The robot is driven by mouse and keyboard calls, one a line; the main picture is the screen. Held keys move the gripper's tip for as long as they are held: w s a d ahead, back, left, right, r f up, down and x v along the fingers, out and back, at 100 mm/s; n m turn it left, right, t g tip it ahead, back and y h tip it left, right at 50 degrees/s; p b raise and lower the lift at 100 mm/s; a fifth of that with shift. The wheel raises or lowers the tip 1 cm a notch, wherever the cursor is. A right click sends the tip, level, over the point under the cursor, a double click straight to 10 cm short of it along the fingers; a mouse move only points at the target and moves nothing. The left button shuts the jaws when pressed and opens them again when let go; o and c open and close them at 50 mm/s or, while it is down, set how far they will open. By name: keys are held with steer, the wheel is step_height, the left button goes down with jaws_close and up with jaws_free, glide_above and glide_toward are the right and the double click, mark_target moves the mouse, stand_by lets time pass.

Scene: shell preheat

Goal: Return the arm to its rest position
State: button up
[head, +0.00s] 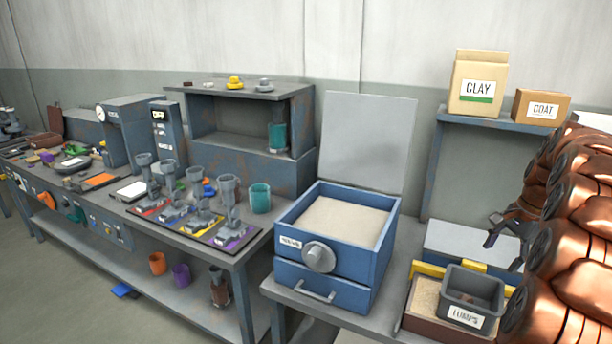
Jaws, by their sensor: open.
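My copper-coloured arm fills the right edge of the head view, folded in thick segments. My gripper (490,236) is the small dark part reaching out to the left from behind the arm. It is open, and I see nothing held in it. It hangs over the right side of the bench, above or near a pale-topped blue box (468,246). Part of the gripper and wrist is hidden behind the arm links.
A blue box of pale sand (343,222) has its lid raised. CLAY (478,84) and COAT (541,105) boxes sit on a shelf. Several grey stemmed pieces stand on a coloured mat (234,243). Open floor lies front left.

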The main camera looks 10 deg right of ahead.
steer(key=s+a+r+n+g, duration=0.1)
steer(key=s+a+n, duration=0.3)
steer(key=a, duration=1)
steer(key=s+a+r+n+g, duration=0.1)
steer(key=s+a+n, duration=0.3)
steer(key=a, duration=0.9)
steer(key=s+a+f+n, duration=0.2)
steer(key=s+a, duration=0.1)
steer(key=s, duration=0.3)
steer(key=s+a+f+n+h, duration=0.1)
steer(key=s+a+f+n, duration=0.1)
steer(key=s, duration=0.5)
steer(key=s+a+f+n+g, duration=0.1)
steer(key=s+a+f+n, duration=0.1)
steer(key=s+a+n, duration=0.2)
steer(key=s+a, duration=0.2)
steer(key=s, duration=0.1)
steer(key=shift+s+a, duration=0.25)
